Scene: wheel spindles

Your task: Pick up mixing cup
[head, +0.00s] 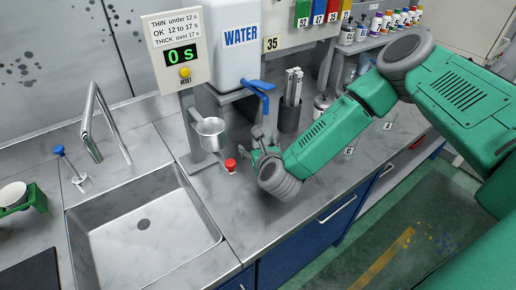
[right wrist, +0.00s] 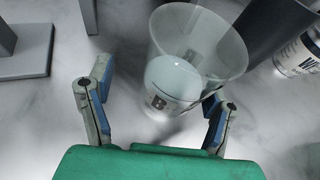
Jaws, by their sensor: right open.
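The mixing cup (right wrist: 190,55) is a clear, tapered cup marked B, standing on the grey worktop in the right wrist view. Something pale and round shows inside or through it. My right gripper (right wrist: 160,92) is open, with one finger left of the cup and the other by its lower right side. The right finger overlaps the cup's edge in the picture; I cannot tell if it touches. In the head view my right gripper (head: 262,140) is low over the counter below the blue tap, and I cannot make out the cup there. My left gripper is not in view.
A dark holder (head: 289,117) with metal sticks stands close behind the cup. A metal cup (head: 210,133) hangs on a stand to the left, with a red-topped item (head: 230,165) below. The water tank's blue tap (head: 258,86) is above. The sink (head: 143,230) lies left.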

